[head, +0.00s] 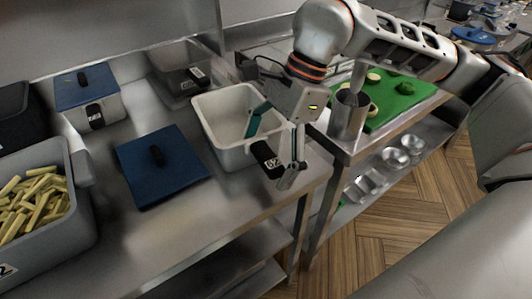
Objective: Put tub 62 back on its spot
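My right gripper (270,160) reaches down at the tub's right front corner. Its fingers look spread, one teal-padded finger showing inside the tub and the other outside the wall. I cannot tell whether they touch the wall. Another tub (82,215), grey and full of pale fries, stands at the left front with a partly cut-off label. My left gripper is not in view.
A blue lid (185,178) lies on the counter left of the white tub. A steel cup (347,116) and green board (408,105) are at right. Bare counter (150,245) lies in front.

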